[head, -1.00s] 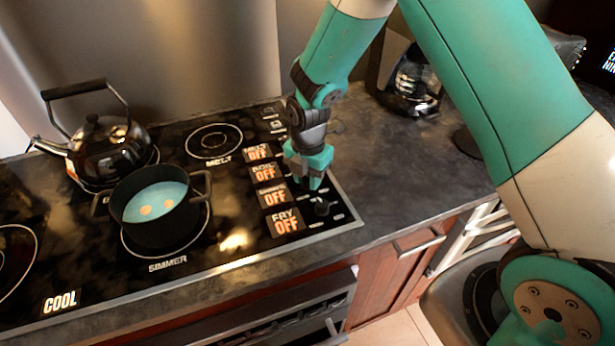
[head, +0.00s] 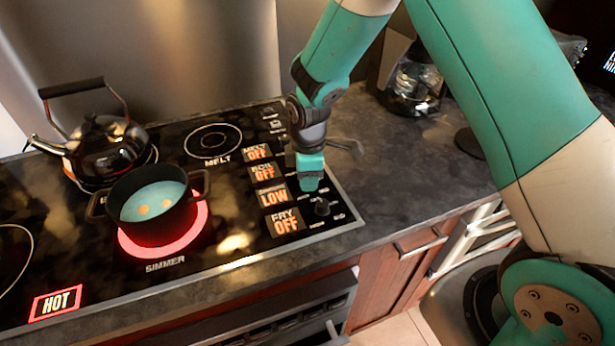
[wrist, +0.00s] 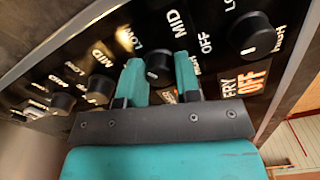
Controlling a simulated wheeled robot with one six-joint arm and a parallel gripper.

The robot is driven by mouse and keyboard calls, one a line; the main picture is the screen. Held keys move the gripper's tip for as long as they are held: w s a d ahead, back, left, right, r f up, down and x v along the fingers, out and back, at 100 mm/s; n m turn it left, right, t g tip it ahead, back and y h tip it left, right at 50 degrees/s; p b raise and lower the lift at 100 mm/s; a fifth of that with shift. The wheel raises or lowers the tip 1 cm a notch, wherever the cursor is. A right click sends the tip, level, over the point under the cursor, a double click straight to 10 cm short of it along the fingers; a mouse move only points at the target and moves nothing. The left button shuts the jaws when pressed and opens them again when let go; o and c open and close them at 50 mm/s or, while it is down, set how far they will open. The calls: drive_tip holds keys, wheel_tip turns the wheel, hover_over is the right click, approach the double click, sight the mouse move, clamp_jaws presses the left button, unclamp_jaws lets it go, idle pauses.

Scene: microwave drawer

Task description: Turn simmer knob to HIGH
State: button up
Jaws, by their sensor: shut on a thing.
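The simmer knob (wrist: 158,66) is black and sits between my gripper's teal fingers in the wrist view. My gripper (head: 310,184) points down at the knob row on the right side of the cooktop and is shut on this knob. In the head view my gripper hides the knob. The simmer display (head: 272,196) reads LOW in orange. The simmer burner (head: 128,243) glows red under a black pot (head: 160,228) with pale blue liquid and two round yellowish pieces. The sign at the front left (head: 56,303) reads HOT.
The fry knob (head: 322,206) stands close in front of my gripper. The melt, boil and fry displays (head: 285,221) read OFF. A black kettle (head: 105,150) stands behind the pot. A coffee maker (head: 415,85) stands at the back right. The counter right of the cooktop is mostly clear.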

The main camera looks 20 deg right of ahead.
drive_tip(key=m, duration=0.4)
drive_tip(key=shift+m, duration=0.4)
drive_tip(key=m, duration=0.3)
drive_tip(key=shift+m+b, duration=0.3)
drive_tip(key=m, duration=2.1)
drive_tip(key=shift+b, duration=0.3)
drive_tip(key=shift+w+m, duration=0.1)
drive_tip(key=shift+m, duration=0.3)
drive_tip(key=o, duration=0.9)
